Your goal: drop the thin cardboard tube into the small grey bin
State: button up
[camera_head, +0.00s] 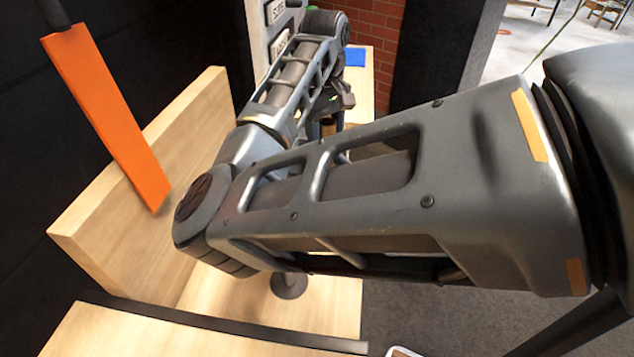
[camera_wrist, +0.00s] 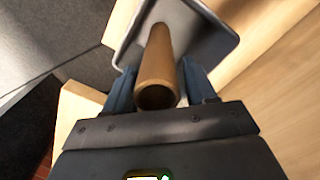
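The thin cardboard tube (camera_wrist: 157,68) is brown and points lengthwise away from the wrist camera, between the blue fingers of my gripper (camera_wrist: 158,82). The fingers lie close against both sides of it, and my gripper looks shut on it. The small grey bin (camera_wrist: 205,48) lies behind the tube, with its squared rim around the tube's far end. I cannot tell whether that end is above the rim or inside. In the head view my gripper (camera_head: 335,98) is far off, partly behind my arm, with a bit of the tube (camera_head: 328,126) below. I cannot make out the bin there.
A light wooden surface (camera_wrist: 285,110) lies right of the bin. In the head view, wooden boards (camera_head: 150,190) stand at the left, with an orange panel (camera_head: 112,120) hanging above. A blue item (camera_head: 355,57) and a brick wall (camera_head: 372,30) are at the back.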

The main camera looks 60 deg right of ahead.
jog(key=shift+o, duration=1)
jog(key=shift+r, duration=0.1)
notch_tip(320, 180, up, 8)
jog(key=shift+f+b, duration=0.2)
jog(key=shift+b, duration=0.25)
